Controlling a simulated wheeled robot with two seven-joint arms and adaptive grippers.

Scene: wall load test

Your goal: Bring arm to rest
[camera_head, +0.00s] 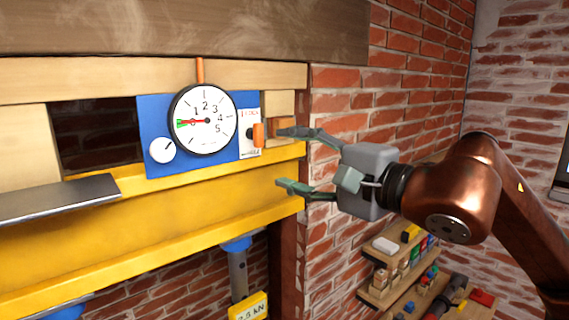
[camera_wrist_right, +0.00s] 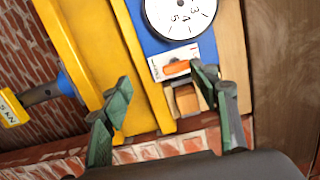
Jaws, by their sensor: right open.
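My right arm (camera_head: 455,190) comes in from the right in the head view. Its gripper (camera_head: 285,160) is open, with green-grey fingers spread and nothing between them. In the head view the fingertips are just right of an orange lever (camera_head: 258,135) on a blue gauge panel (camera_head: 188,165). The right wrist view shows the open gripper (camera_wrist_right: 160,90) with one fingertip close to the orange lever (camera_wrist_right: 177,68); whether they touch I cannot tell. The white round dial (camera_head: 205,119) has a red needle pointing left, near zero. My left gripper is not in view.
A yellow beam (camera_head: 150,230) runs below the panel, with a grey plate (camera_head: 55,197) at left. A brick wall (camera_head: 420,60) stands behind my arm. Wooden shelves (camera_head: 385,290) with small items are below the arm. A yellow 2.5 kN label (camera_head: 248,307) hangs under the beam.

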